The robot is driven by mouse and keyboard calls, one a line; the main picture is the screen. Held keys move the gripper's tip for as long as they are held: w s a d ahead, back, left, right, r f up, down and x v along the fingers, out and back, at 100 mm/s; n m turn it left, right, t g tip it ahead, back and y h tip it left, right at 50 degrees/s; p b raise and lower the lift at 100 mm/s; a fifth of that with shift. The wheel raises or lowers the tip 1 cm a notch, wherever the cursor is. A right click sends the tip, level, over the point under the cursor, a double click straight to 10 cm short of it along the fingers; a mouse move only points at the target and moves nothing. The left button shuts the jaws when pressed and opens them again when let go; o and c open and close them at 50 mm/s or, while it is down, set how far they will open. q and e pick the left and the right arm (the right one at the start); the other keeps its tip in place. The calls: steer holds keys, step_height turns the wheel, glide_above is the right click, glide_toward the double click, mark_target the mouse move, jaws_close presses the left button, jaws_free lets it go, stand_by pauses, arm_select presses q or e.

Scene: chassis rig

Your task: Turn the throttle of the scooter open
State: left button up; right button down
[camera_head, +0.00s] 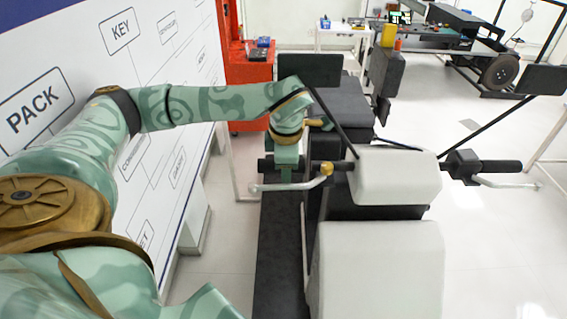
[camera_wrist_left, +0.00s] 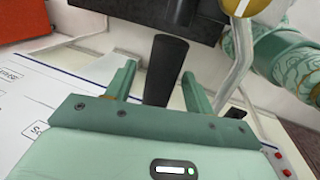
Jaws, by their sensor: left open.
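The scooter (camera_head: 380,262) has a pale front body and black handlebars. Its picture-left handlebar grip (camera_head: 264,165) is black and partly hidden by my left gripper (camera_head: 286,163). In the left wrist view this black grip (camera_wrist_left: 166,72) stands between the two green fingers of my left gripper (camera_wrist_left: 157,76), with gaps visible on both sides. The gripper is open around it. A silver lever (camera_head: 290,186) runs in front of the grip. The lever also shows in the left wrist view (camera_wrist_left: 238,62), beside the right-hand finger. My right gripper is out of view.
The other black grip (camera_head: 502,166) is on the right with its own lever. Black mirrors (camera_head: 309,70) stand on stalks above the handlebars. A labelled white board (camera_head: 85,100) is close on the left. A red cabinet (camera_head: 247,82) stands behind. The floor at right is clear.

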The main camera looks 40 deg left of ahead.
arm_select(q)
steer(key=shift+s+d+r, duration=0.1)
steer(key=shift+d, duration=0.05)
steer(key=c, duration=1)
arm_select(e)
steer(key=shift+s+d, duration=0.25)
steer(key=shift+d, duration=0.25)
arm_select(q)
steer(key=shift+o, duration=0.2)
